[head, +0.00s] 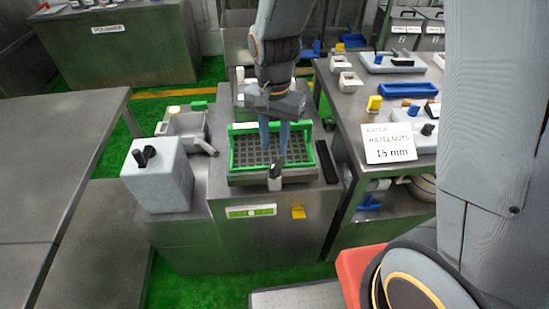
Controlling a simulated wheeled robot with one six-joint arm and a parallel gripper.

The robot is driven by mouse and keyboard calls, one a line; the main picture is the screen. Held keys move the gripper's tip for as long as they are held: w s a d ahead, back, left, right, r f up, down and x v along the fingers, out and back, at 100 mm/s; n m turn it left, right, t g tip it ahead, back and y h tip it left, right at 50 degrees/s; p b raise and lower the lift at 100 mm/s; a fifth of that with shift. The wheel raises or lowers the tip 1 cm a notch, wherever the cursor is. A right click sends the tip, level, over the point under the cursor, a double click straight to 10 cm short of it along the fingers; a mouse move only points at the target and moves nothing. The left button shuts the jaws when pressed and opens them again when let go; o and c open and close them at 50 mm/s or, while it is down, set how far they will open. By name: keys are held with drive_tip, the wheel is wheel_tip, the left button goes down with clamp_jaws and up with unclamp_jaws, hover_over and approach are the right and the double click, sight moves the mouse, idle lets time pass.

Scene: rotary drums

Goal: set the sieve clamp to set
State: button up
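The sieve (250,153) is a dark grid in a bright green frame, set in a grey tray on the steel machine. A small upright light-and-dark piece (275,176) stands at the middle of its front edge; it looks like the sieve clamp, but its setting is too small to tell. My gripper (274,150) points down over the sieve, behind this piece. Its two blue fingers are apart with nothing visible between them, so it looks open. It hides part of the grid and the back of the green frame. I cannot tell whether the fingertips touch the grid.
A grey box (157,182) with a black knob (143,156) stands left of the sieve. A steel hopper (186,126) is behind it. The right bench holds a sign reading "15 mm" (389,144), a blue tray (408,90) and yellow pieces. The left table is bare.

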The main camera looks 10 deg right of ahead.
sight(274, 163)
drive_tip(key=shift+f+p, duration=0.75)
drive_tip(key=shift+f, duration=3)
clamp_jaws()
